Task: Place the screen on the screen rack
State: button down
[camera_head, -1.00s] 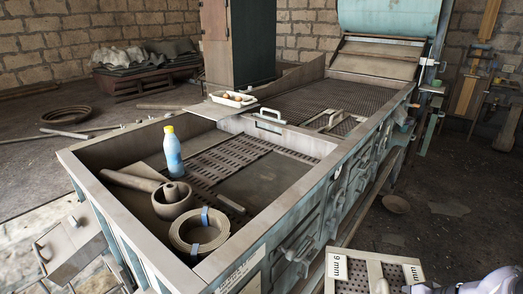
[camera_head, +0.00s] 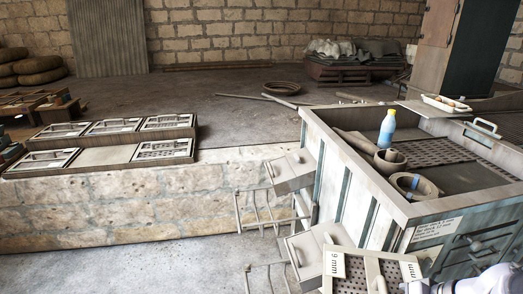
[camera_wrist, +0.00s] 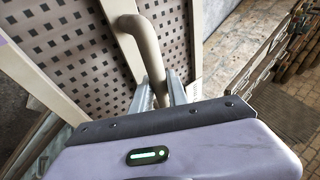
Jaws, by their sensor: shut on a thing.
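The screen (camera_head: 352,272) is a pale frame with a perforated plate, marked "9 mm", at the lower right of the head view. My gripper (camera_head: 408,288) is at its right edge, partly cut off by the picture. In the wrist view my gripper's fingers (camera_wrist: 168,92) are shut on the screen's curved handle (camera_wrist: 148,48), with the perforated screen (camera_wrist: 65,45) beyond. The screen rack (camera_head: 107,156) lies at the left on a low stone wall. It holds several framed screens in two rows; the middle place of the front row shows a plain bare surface.
The belt-drive machine's open box (camera_head: 316,135) stands at the right, with a blue bottle (camera_head: 387,128) and round parts inside. Grey boxes and metal frames (camera_head: 262,212) stand between wall and machine. Floor (camera_head: 150,262) in front of the stone wall (camera_head: 120,208) is clear.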

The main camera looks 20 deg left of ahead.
aim_at(106, 156)
jog(key=u, duration=0.45)
jog(key=j+u, duration=0.1)
jog(key=u, duration=0.35)
jog(key=i+u, duration=0.1)
jog(key=u, duration=0.75)
jog(key=i+u, duration=0.1)
jog(key=u, duration=0.8)
jog(key=i+l, duration=0.25)
jog(key=i, duration=0.25)
jog(key=i+l+u, duration=0.1)
jog(key=i, duration=0.45)
jog(key=i+l+u, duration=0.1)
jog(key=i+l, duration=0.6)
jog(key=i, duration=3.1)
jog(key=i+z, duration=0.25)
jog(key=z, duration=0.2)
jog(key=i+j+z, duration=0.2)
jog(key=z, duration=0.3)
jog(key=i+j+z, duration=0.15)
jog(key=z, duration=0.3)
jog(key=i+j+z, duration=0.15)
jog(key=j+z, duration=0.15)
jog(key=z, duration=1.35)
